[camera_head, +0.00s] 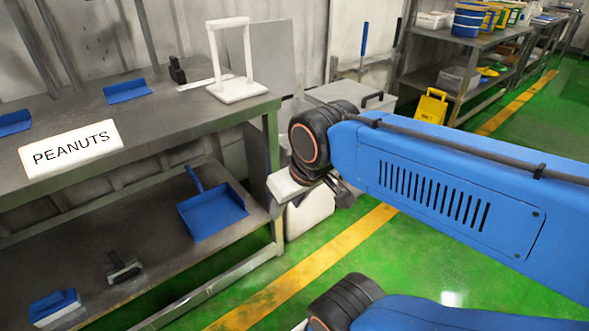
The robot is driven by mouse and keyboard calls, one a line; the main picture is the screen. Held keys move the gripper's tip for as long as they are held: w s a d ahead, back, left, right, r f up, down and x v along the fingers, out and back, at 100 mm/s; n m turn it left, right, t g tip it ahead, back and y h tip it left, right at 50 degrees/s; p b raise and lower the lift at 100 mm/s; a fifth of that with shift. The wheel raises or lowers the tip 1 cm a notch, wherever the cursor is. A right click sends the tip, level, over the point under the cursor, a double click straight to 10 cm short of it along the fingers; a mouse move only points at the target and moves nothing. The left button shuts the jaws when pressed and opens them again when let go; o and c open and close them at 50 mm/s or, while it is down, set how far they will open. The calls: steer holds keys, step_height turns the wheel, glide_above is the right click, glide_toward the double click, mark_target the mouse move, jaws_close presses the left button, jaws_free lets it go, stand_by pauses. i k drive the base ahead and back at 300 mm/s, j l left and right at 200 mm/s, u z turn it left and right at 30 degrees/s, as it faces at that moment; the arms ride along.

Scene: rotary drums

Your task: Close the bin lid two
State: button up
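A light grey bin lid (338,93) with a dark handle (373,98) lies about flat on a bin behind my arm. A plain grey panel (274,57) stands upright to its left, behind the table; it may be a raised lid, but its lower edge is hidden. Which one is lid two is not marked. A white bin body (311,212) shows below my gripper, partly covered by it. My gripper (318,196) hangs beside the table's right end, in front of the bins. Its fingers are small and partly hidden, so their opening is unclear.
Green floor is open at right.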

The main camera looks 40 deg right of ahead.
mark_target(271, 42)
steer(key=l, duration=1.3)
steer(key=i+l, duration=0.1)
steer(key=l, duration=1.2)
steer(key=i+u, duration=0.05)
